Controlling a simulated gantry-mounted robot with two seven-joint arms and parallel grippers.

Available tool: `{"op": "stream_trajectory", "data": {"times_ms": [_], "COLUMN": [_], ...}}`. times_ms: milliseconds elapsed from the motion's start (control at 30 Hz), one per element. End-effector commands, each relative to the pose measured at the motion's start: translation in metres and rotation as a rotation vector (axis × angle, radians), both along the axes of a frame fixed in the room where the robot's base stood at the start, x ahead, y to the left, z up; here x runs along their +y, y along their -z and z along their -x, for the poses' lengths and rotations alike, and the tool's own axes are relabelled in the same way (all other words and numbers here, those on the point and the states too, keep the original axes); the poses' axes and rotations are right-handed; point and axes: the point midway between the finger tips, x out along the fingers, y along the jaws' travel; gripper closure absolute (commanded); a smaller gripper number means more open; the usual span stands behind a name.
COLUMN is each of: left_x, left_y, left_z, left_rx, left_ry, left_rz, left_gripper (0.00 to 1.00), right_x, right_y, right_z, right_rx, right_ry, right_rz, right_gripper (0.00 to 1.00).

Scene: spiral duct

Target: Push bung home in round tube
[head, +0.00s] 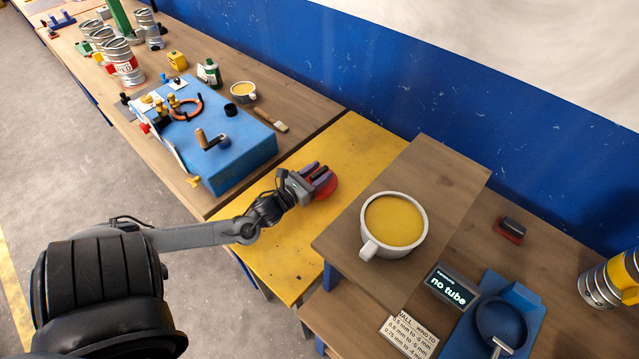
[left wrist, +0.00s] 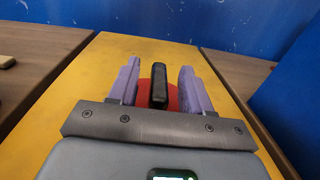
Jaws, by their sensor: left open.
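A red round piece (head: 329,188) with a black bar grip (left wrist: 159,86) lies on the yellow bench section; it looks like a bung. My left gripper (head: 320,176) is over it. In the left wrist view its two purple fingers stand apart on either side of the black grip, with gaps showing. A second red piece with a dark grip (head: 510,228) lies on the right bench. Metal tubes (head: 122,62) stand at the far left, and yellow-banded ones (head: 612,280) at the right edge. Which tube belongs to the bung is unclear. My right gripper is out of view.
A raised wooden shelf with a large cup of yellow stuff (head: 394,220) stands right of my left gripper. A blue fixture (head: 508,318) sits beside a display (head: 451,288) reading "no tube". A blue machine with a crank (head: 215,140) is on the left bench. The yellow bench is otherwise clear.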

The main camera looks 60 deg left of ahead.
Motion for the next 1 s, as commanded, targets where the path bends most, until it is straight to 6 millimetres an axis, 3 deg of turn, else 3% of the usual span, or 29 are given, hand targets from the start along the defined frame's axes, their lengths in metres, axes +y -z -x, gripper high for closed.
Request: {"op": "stream_trajectory", "data": {"times_ms": [333, 667, 1000], "left_x": [0.0015, 0.0014, 0.0014], "left_y": [0.0005, 0.0004, -0.0007], "left_z": [-0.006, -0.0058, -0.0061], "left_rx": [0.002, 0.001, -0.001], "left_ry": [0.0, 0.0, 0.0], "left_rz": [0.0, 0.0, 0.0], "left_gripper": [0.51, 1.0, 1.0], "right_x": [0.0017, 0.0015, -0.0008], "right_y": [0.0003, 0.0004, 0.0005], "right_z": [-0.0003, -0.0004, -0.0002], "right_rx": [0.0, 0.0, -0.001], "right_ry": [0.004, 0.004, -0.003], "right_rz": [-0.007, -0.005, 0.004], "right_gripper": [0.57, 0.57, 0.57]}}
